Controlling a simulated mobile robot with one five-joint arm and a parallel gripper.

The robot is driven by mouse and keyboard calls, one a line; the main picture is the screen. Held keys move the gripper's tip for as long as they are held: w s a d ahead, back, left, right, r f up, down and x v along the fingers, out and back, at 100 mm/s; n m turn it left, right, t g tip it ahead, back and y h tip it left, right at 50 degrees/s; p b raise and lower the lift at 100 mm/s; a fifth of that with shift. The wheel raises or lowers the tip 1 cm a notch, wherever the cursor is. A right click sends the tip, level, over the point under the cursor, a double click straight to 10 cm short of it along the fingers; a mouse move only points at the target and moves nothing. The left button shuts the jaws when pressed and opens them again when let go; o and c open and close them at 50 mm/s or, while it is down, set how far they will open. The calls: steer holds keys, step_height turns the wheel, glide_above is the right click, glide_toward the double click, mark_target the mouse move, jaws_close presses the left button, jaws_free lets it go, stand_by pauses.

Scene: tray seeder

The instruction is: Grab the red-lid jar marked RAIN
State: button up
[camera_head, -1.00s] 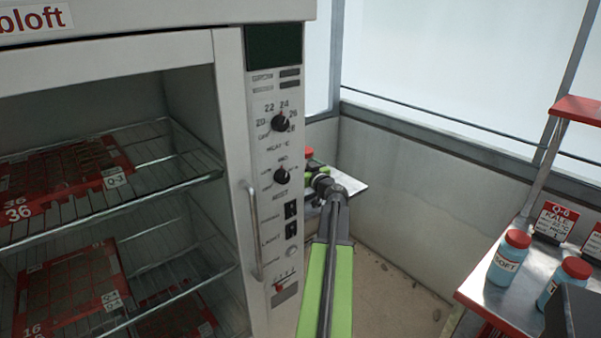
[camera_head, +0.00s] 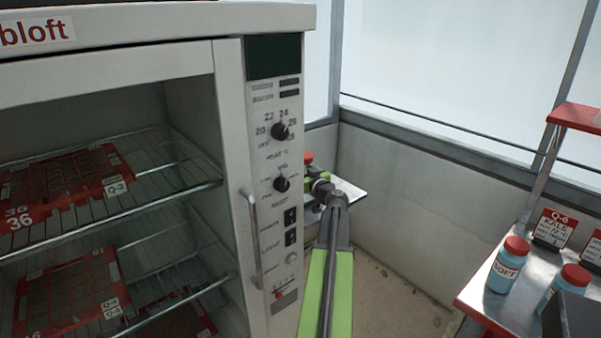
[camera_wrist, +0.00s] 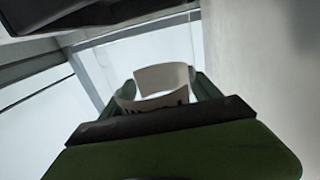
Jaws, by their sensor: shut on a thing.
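My gripper (camera_head: 314,174) is beyond the right side of the cabinet, by a pale flat surface, and partly hidden by my own arm. It is shut on a small jar, whose red lid (camera_head: 308,157) shows just above the green fingers. In the wrist view, the green fingers (camera_wrist: 165,95) close around a pale curved piece (camera_wrist: 163,76) with dark marks, probably the jar's label. I cannot read the marks. Most of the jar's body is hidden, and I cannot tell whether it touches the surface.
A white cabinet (camera_head: 228,110) with red trays on wire shelves fills the left. A metal bench (camera_head: 510,312) at right holds two red-lidded blue jars (camera_head: 508,268) (camera_head: 562,290) and label cards (camera_head: 554,229). A low wall (camera_head: 400,190) stands behind; bare floor lies between cabinet and bench.

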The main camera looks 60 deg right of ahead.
steer(key=r+p, duration=0.2)
steer(key=r, duration=0.1)
steer(key=r+p, duration=0.1)
steer(key=shift+s+r+p, duration=0.3)
steer(key=shift+s+p, duration=0.05)
steer(key=shift+p, duration=0.05)
steer(key=s+d+r+p, duration=0.2)
steer(key=s+r+p, duration=0.3)
steer(key=s, duration=0.5)
steer(key=shift+s+r+p, duration=0.35)
steer(key=shift+s, duration=0.05)
